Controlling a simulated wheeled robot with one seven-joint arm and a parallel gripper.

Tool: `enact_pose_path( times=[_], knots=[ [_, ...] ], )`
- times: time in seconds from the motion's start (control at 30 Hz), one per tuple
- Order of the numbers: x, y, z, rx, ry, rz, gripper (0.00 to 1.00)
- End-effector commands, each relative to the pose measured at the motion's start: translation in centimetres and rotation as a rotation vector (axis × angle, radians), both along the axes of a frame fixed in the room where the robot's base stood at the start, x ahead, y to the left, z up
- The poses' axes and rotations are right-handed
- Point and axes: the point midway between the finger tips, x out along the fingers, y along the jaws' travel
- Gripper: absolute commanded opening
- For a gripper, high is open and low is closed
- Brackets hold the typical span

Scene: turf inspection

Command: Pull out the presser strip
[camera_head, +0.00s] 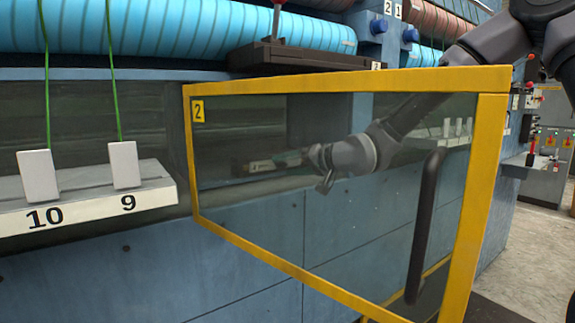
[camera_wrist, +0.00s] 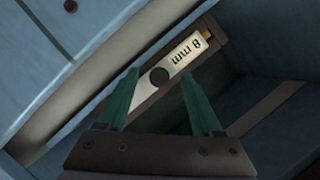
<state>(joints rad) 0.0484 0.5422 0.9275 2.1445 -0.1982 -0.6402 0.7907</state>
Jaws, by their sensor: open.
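A pale strip marked "8 mm" (camera_wrist: 187,54), which appears to be the presser strip, sits in a brown holder (camera_wrist: 219,39) in the wrist view. In the head view my gripper (camera_head: 288,160) shows small through the clear panel, near the machine's slot.
A yellow-framed clear door (camera_head: 480,180) marked 2, with a black handle (camera_head: 422,228), stands in front of my forearm. A white ledge (camera_head: 85,205) marked 10 and 9 carries white blocks with green cords at left. Blue rolls (camera_head: 200,25) lie above.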

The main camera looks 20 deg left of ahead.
Motion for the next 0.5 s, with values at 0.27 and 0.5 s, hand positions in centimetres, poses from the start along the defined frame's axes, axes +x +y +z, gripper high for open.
enact_pose_path(
  times=[0.27,0.5],
  knots=[
    [0.13,0.19,-0.08,-0.001,-0.001,0.0,0.67],
    [0.11,0.19,-0.08,-0.001,-0.001,0.0,0.0]
  ],
)
